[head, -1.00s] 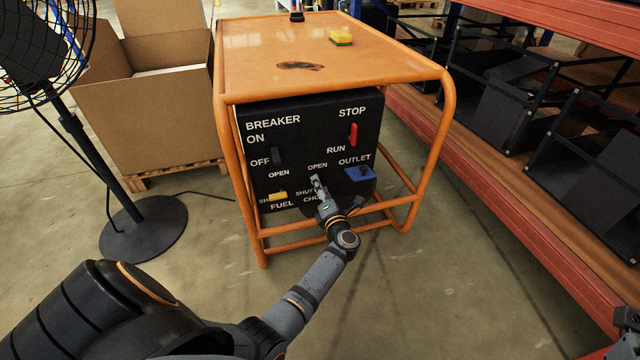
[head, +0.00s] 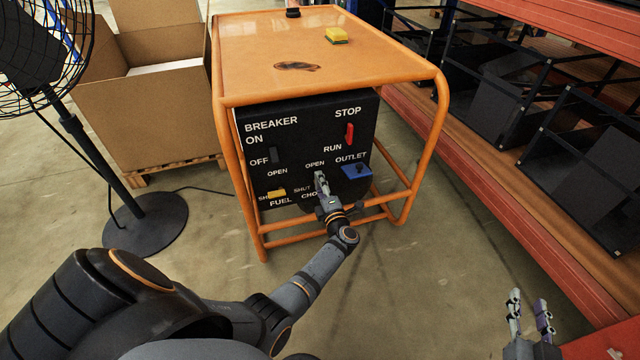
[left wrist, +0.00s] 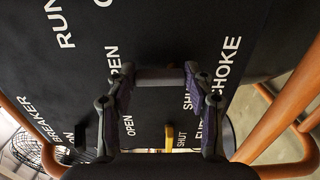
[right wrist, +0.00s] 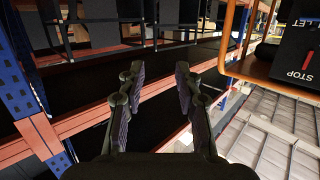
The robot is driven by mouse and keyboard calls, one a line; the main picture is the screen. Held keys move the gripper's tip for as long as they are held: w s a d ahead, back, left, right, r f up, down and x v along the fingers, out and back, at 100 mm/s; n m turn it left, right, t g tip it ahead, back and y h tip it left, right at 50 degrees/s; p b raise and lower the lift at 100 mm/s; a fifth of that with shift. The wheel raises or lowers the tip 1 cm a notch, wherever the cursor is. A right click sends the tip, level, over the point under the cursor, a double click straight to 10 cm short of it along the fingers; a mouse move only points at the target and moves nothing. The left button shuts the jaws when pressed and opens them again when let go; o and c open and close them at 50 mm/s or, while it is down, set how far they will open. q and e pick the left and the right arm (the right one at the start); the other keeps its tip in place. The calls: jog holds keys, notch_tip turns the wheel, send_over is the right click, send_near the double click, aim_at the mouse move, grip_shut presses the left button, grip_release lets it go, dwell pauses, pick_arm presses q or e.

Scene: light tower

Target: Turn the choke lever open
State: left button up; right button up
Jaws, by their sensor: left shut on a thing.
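My left gripper (head: 321,178) is at the choke position on the black generator panel (head: 310,125), between the words OPEN and CHOKE. In the left wrist view its fingers (left wrist: 160,82) are shut on the choke lever (left wrist: 160,74), a grey bar reaching from one fingertip to the other. The lever lies between the OPEN and SHUT labels; its exact angle is hard to tell. In the head view the gripper hides most of it. My right gripper (head: 529,302) is open and empty at the lower right, well away from the panel; the right wrist view (right wrist: 160,85) also shows it open.
An orange tube frame (head: 229,180) surrounds the panel. The blue outlet (head: 357,171), yellow fuel lever (head: 277,192), red stop switch (head: 349,133) and black breaker switch (head: 275,155) sit near the choke. A fan (head: 145,225) stands left, a red shelf rack (head: 480,150) right.

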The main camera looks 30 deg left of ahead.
pick_arm(q)
jog(key=shift+w, duration=0.1)
pick_arm(e)
jog(key=shift+s+f+g, duration=0.25)
jog(key=shift+f+g, duration=0.05)
jog(key=shift+f, duration=0.3)
jog(key=shift+s+f+g, duration=0.2)
jog(key=shift+f+g, duration=0.1)
jog(key=shift+f, duration=0.3)
pick_arm(q)
jog(key=shift+m, duration=0.3)
jog(key=o, duration=1.2)
jog(key=shift+c, duration=0.2)
jog(key=shift+d, duration=0.1)
jog(key=v, duration=0.7)
jog(key=shift+s, duration=0.25)
